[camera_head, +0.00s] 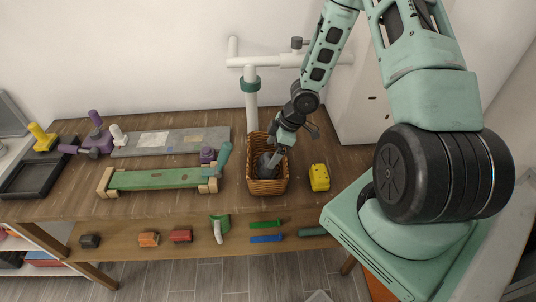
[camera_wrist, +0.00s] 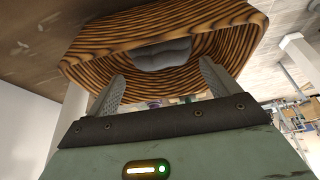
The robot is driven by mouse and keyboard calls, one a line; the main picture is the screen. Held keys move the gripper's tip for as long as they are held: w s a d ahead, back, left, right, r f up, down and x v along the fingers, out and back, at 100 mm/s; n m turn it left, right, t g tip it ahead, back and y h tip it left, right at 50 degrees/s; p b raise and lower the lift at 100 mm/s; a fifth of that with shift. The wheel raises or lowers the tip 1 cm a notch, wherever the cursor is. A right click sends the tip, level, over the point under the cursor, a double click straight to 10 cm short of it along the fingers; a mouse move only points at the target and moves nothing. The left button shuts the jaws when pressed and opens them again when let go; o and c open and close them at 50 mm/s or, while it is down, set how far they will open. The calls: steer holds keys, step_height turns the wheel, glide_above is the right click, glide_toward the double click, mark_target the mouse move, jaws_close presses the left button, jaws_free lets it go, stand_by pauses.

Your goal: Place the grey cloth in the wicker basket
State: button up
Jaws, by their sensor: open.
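The wicker basket (camera_head: 268,184) stands on the brown wooden table, near the table's right part. The grey cloth (camera_head: 267,163) lies inside the basket, partly hidden by its walls and my gripper. In the wrist view the basket (camera_wrist: 90,60) opens toward the camera, and the grey cloth (camera_wrist: 163,55) rests within it. My gripper (camera_wrist: 160,92) is open, with its two fingers apart at the basket's mouth.
A yellow block (camera_head: 319,177) sits just right of the basket. A green bench-like piece (camera_head: 155,180) and a purple tool (camera_head: 208,155) lie to the left. A white pipe stand (camera_head: 251,110) rises behind. Several tools lie on the lower shelf (camera_head: 200,255).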

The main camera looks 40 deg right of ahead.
steer(key=p+v, duration=0.5)
steer(key=v, duration=0.2)
steer(key=s+a+r+m+g+h, duration=0.1)
steer(key=s+a+r+h, duration=0.25)
steer(key=a+r, duration=1.25)
steer(key=s+a+r+m+g, duration=0.1)
steer(key=s+a+r, duration=0.3)
steer(key=s+a, duration=0.2)
steer(key=s+a+r+m, duration=0.1)
steer(key=s+a+r, duration=0.3)
steer(key=s, duration=0.7)
steer(key=shift+s+a+r+g, duration=0.3)
steer(key=shift+a+g, duration=0.1)
steer(key=shift+a, duration=0.6)
steer(key=shift+y, duration=0.25)
step_height(320, 180, down, 18)
steer(key=b, duration=1.8)
